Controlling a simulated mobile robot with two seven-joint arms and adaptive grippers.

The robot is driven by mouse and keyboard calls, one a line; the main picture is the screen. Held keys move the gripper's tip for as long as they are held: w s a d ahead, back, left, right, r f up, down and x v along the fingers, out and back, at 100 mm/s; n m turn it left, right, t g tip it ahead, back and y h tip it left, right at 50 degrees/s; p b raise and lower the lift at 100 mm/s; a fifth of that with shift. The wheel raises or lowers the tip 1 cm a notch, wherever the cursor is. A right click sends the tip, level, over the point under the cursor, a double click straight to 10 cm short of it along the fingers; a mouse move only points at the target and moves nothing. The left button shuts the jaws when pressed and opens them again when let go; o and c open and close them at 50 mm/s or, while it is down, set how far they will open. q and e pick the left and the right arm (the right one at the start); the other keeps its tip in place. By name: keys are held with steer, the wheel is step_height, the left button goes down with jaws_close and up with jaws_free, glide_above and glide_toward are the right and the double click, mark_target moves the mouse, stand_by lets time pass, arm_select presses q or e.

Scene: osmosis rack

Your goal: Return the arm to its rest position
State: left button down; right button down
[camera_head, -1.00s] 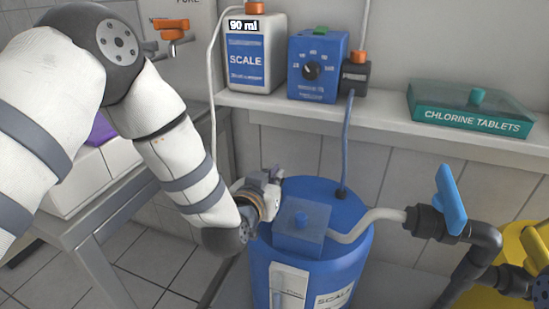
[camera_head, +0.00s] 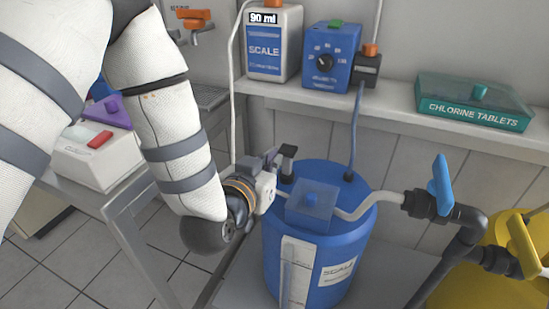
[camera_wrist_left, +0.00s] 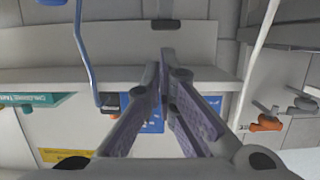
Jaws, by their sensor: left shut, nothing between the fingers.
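My left arm (camera_head: 178,120) comes in from the left and bends down at its elbow. My left gripper (camera_head: 287,155) is shut and empty. In the head view it shows close to the left rear rim of the blue barrel (camera_head: 320,240), beside the blue square block (camera_head: 312,204) on the lid; whether it touches cannot be told. In the left wrist view the purple-padded fingers of the gripper (camera_wrist_left: 166,62) meet at the tips with nothing between them. My right gripper is not in view.
A blue-handled valve (camera_head: 441,185) and pipes stand right, beside a yellow barrel (camera_head: 480,265). A table (camera_head: 82,196) stands left.

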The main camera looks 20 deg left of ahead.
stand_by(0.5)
arm_select(q)
steer(key=s+a+f+g, duration=0.2)
steer(key=s+f+g, duration=0.7)
steer(key=s+f, duration=1.05)
steer(key=s+a+f+g, duration=0.1)
steer(key=s+f+g, duration=0.2)
steer(key=s, duration=0.7)
steer(key=s+a+f+g, duration=0.2)
steer(key=s+f+g, duration=0.2)
steer(key=s, duration=0.7)
steer(key=shift+s+n+g+y, duration=0.2)
steer(key=shift+n+g+y, duration=0.15)
steer(key=shift+g, duration=0.35)
steer(key=shift+w, duration=0.1)
